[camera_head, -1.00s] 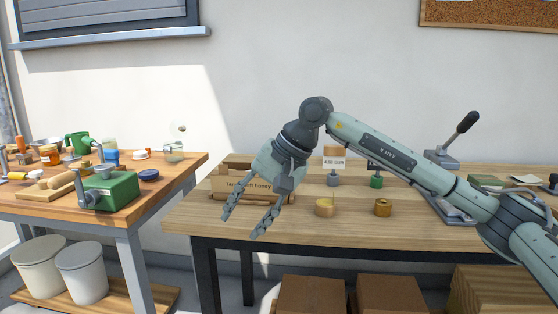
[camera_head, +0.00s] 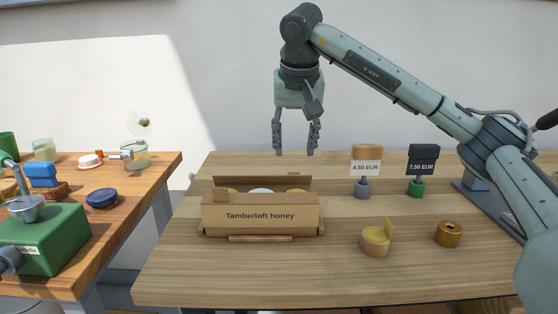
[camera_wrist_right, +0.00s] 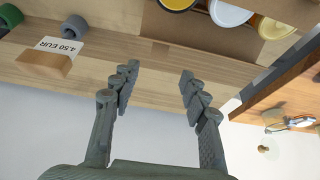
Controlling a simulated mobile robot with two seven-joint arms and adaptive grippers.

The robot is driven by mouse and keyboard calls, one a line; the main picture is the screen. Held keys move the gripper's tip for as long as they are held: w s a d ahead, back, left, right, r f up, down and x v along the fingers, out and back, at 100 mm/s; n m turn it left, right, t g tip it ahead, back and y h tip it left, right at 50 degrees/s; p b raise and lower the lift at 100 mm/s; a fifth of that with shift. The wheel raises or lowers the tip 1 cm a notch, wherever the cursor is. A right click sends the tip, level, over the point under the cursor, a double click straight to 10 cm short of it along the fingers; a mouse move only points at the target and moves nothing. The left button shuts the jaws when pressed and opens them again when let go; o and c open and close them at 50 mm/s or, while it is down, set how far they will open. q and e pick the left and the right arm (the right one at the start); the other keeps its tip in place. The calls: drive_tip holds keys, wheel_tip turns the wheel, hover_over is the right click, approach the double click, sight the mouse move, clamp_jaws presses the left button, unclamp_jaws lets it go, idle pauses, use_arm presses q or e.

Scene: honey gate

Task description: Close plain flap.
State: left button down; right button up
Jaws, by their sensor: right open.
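The cardboard box (camera_head: 240,222), printed "Tamberloft honey" on its front, stands on the right-hand table with its top open. A plain, unprinted cardboard panel (camera_head: 262,182) stands upright along its back; I take it for the plain flap. A white lid and yellow lids show inside; the right wrist view shows the white lid (camera_wrist_right: 229,13) and a yellow lid (camera_wrist_right: 275,28) at its top edge. My right gripper (camera_head: 294,152) is open and empty, pointing down above and behind the box, apart from it. Its spread fingers (camera_wrist_right: 160,72) show in the right wrist view. My left gripper is not in view.
Price signs, 4.50 EUR (camera_head: 366,160) and 7.50 EUR (camera_head: 423,160), stand right of the box. A round wooden piece with a yellow tab (camera_head: 376,241) and a brass ring (camera_head: 448,234) lie in front of them. The left table (camera_head: 130,210) is cluttered.

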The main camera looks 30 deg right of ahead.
drive_tip(key=x, duration=0.7)
drive_tip(key=shift+s+f, duration=0.15)
drive_tip(key=shift+f, duration=0.15)
drive_tip(key=shift+c, duration=0.4)
clamp_jaws()
